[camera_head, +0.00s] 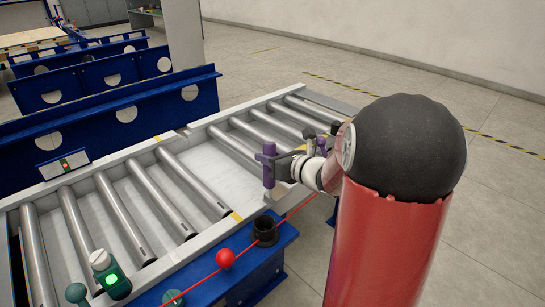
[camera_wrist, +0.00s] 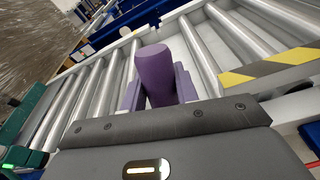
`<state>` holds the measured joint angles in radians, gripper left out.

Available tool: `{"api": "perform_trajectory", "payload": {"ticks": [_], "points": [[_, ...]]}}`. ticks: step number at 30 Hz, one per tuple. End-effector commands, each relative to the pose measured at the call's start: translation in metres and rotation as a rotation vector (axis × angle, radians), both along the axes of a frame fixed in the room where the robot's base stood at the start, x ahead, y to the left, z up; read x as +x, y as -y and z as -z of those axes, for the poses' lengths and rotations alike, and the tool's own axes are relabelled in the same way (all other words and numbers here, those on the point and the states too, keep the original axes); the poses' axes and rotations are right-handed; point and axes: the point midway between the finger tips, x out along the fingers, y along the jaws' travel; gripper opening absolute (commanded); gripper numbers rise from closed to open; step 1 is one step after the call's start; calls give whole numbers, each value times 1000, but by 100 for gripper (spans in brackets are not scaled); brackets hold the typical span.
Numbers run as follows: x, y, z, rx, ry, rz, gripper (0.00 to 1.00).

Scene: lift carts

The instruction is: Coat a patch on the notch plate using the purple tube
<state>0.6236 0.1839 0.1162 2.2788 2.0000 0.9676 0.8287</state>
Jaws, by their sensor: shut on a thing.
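The purple tube (camera_head: 267,158) is held by my gripper (camera_head: 275,164). It stands about upright over the near side of the roller conveyor, with a pale grey lower end pointing down. In the wrist view the purple tube (camera_wrist: 154,72) sits between the two fingers of my gripper (camera_wrist: 157,92), which are shut on it. Its lower end is hidden in the wrist view. I cannot tell for sure which surface is the notch plate, nor whether the tube's tip touches anything.
A black open cup (camera_head: 265,229) sits on the conveyor's blue near beam. A red ball (camera_head: 226,258) hangs on a red cord along it. A green device with a lit button (camera_head: 111,278) stands at lower left. Blue beams with round holes (camera_head: 126,113) lie behind the rollers.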

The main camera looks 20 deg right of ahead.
Motion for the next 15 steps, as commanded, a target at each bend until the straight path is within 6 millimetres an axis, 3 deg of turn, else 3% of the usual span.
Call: {"api": "perform_trajectory", "payload": {"ticks": [6,15], "points": [[-4,-11,2,-1,3,-2,0],[-4,-12,1,0,2,-1,0]]}}
